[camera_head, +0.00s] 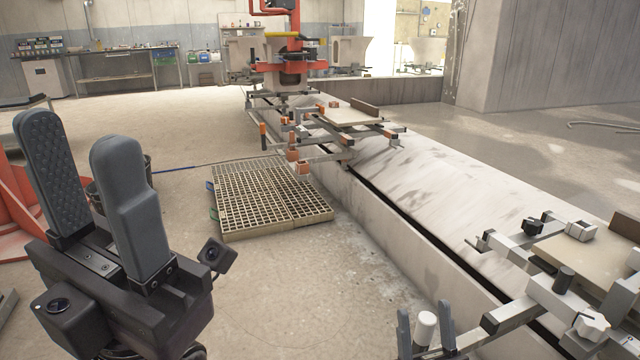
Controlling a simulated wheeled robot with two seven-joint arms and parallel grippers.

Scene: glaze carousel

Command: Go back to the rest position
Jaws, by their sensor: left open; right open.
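My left gripper (78,140) is large in the left foreground, pointing up. Its two grey fingers stand apart with nothing between them. My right gripper (424,322) is small at the bottom edge, right of centre. Its two grey fingertips stand apart on either side of a white rounded cylinder (426,328); I cannot tell whether they touch it. The rest of this gripper is cut off by the frame. The cylinder is beside the near carousel fixture's metal bar (510,316).
The near fixture, with white knobs (591,324) and a board (570,255), fills the lower right. A pale plinth (450,190) runs into the distance, with a far fixture (345,115) over it. A slatted grate (265,195) lies on the floor.

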